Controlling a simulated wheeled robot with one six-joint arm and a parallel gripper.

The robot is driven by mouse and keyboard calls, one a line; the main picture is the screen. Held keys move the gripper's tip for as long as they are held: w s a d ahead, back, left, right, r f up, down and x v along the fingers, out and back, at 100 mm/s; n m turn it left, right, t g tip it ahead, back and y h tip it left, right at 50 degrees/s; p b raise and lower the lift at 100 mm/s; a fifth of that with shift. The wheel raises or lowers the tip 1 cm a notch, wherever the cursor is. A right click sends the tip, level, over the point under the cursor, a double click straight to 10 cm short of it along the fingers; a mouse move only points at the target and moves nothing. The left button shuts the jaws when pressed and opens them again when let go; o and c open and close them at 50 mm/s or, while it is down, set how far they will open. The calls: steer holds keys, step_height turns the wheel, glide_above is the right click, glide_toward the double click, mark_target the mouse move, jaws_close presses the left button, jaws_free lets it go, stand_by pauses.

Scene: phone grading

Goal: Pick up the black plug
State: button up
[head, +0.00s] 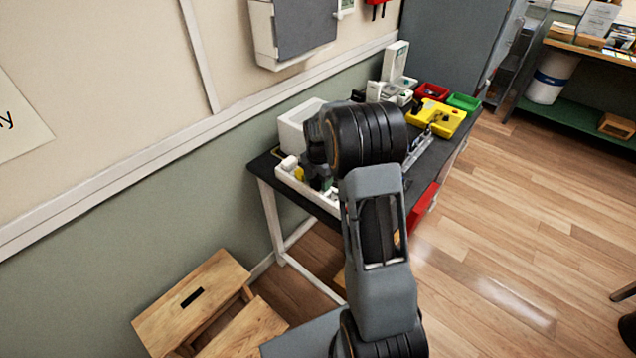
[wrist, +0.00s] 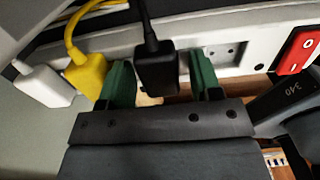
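In the wrist view the black plug (wrist: 156,72) sits in a white power strip (wrist: 238,35), with its black cord rising from it. My gripper (wrist: 160,62) is open, with one green finger on each side of the black plug. A gap shows between the plug and the right finger; the left finger is closer, and I cannot tell whether it touches. A yellow plug (wrist: 86,76) sits just left of the left finger, and a white plug (wrist: 42,86) is further left. In the head view my arm hides the black plug and most of the gripper.
A red rocker switch (wrist: 297,52) is at the strip's right end. A dark object marked 340 (wrist: 286,94) lies right of my gripper. The dark table (head: 264,163) also holds a white box (head: 297,124), a yellow tray (head: 441,117) and red and green bins (head: 464,102).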

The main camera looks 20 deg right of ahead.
steer(key=c, duration=1)
steer(key=shift+o, duration=0.2)
steer(key=shift+r, duration=0.15)
steer(key=shift+r, duration=0.2)
steer(key=r, duration=0.3)
steer(key=shift+s+r, duration=0.1)
steer(key=shift+s, duration=0.1)
steer(key=s+d+r+b, duration=0.1)
steer(key=s+d+r, duration=0.1)
steer(key=s+r, duration=0.7)
steer(key=s, duration=0.4)
steer(key=shift+s+b, duration=0.25)
steer(key=shift+b, duration=0.05)
steer(key=shift+d, duration=0.1)
